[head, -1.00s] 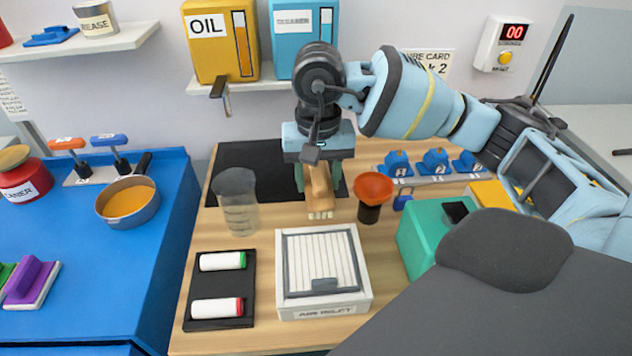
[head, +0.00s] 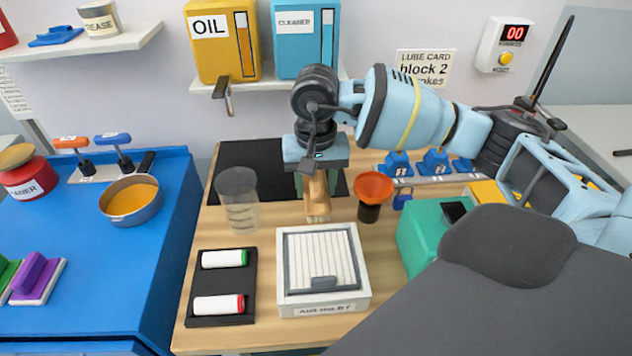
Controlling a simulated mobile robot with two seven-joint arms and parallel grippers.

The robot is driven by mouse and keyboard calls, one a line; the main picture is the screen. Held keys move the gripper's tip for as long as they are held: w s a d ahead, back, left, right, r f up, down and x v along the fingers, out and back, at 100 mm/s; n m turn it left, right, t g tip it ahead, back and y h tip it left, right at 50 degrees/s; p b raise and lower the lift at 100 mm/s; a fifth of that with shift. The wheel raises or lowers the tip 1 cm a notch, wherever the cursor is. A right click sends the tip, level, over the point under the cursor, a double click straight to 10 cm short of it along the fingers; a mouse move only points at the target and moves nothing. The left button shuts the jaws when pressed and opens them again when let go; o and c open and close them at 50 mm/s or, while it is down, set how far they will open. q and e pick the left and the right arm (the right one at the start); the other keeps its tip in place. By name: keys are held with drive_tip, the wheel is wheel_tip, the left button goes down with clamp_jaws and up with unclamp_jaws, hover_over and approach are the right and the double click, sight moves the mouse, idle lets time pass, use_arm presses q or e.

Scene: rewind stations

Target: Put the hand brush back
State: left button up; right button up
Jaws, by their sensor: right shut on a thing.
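The hand brush (head: 317,199) has a tan wooden body with pale bristles at its lower end. My right gripper (head: 316,172) is shut on its upper part and points down. The brush hangs in front of the black mat (head: 252,158), between the clear beaker and the orange funnel. I cannot tell whether its bristles touch the wooden table (head: 270,240). My left gripper is not in view.
A clear beaker (head: 238,200) stands close on the left and an orange funnel (head: 373,187) on a dark stand close on the right. The air inlet box (head: 322,270) is in front. A tray with two rollers (head: 221,288) lies front left. A green box (head: 425,232) stands right.

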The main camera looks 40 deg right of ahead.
sight(316, 177)
drive_tip(key=shift+f, duration=0.45)
drive_tip(key=o, duration=1)
drive_tip(key=shift+c, duration=0.2)
drive_tip(key=shift+r, duration=0.15)
wheel_tip(316, 177, up, 13)
drive_tip(key=shift+f, duration=0.2)
